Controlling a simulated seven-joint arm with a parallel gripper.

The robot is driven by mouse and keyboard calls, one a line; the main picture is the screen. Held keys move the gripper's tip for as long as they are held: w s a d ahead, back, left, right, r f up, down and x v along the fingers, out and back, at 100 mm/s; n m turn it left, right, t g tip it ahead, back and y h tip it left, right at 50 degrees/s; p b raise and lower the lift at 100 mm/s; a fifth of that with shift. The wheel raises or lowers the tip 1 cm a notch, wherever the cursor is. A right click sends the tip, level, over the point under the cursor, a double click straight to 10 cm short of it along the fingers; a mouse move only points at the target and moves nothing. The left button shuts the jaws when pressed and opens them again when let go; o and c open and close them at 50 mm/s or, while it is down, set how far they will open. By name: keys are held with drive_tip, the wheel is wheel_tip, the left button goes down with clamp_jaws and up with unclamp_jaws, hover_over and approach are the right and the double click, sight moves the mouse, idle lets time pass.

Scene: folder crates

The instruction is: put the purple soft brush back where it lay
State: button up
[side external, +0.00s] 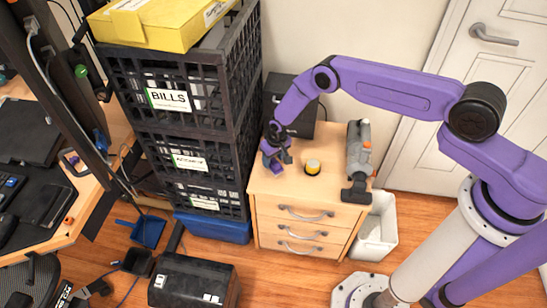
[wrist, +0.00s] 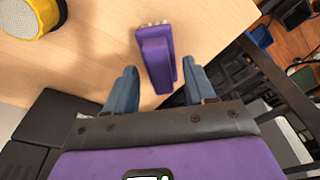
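The purple soft brush (wrist: 155,62) shows in the wrist view on the light wooden top of the drawer cabinet, near its edge. Its pale bristle end points up the picture, away from my gripper. My gripper (wrist: 160,88) is open; its two blue-grey fingers stand left and right of the brush's near end, with a gap visible on each side. In the side view my gripper (side external: 276,158) is low over the left part of the cabinet top. There the brush is hard to tell from my purple wrist. I cannot tell the fingers' exact height relative to it.
A yellow round item (side external: 313,167) stands right of my gripper, and a grey handheld vacuum (side external: 358,155) lies farther right on the cabinet (side external: 300,205). A black box (side external: 290,103) is behind. Stacked black crates (side external: 240,110) rise close on the left. The front middle top is clear.

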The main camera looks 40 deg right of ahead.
drive_tip(key=shift+r, duration=0.15)
wheel_tip(320, 180, up, 12)
drive_tip(key=s, duration=0.1)
drive_tip(key=shift+s, duration=0.4)
wheel_tip(320, 180, up, 11)
drive_tip(key=n, duration=0.3)
hover_over(276, 164)
drive_tip(key=s+a, duration=0.3)
drive_tip(key=s, duration=0.1)
drive_tip(key=s+a+r+n, duration=0.1)
drive_tip(key=s+r+n, duration=0.2)
drive_tip(key=s+r, duration=0.75)
drive_tip(key=s+d+r+n, duration=0.2)
drive_tip(key=s+d+r, duration=0.1)
drive_tip(key=s, duration=0.5)
drive_tip(key=s+d+r+n+g, duration=0.1)
drive_tip(key=s+d+r+n, duration=0.1)
drive_tip(key=s, duration=0.6)
drive_tip(key=s+d+r+n, duration=0.2)
drive_tip(key=s+d+r, duration=0.3)
drive_tip(key=s, duration=0.3)
drive_tip(key=shift+s+d+n+g, duration=0.3)
drive_tip(key=shift+s+d, duration=0.05)
drive_tip(key=shift+d, duration=0.5)
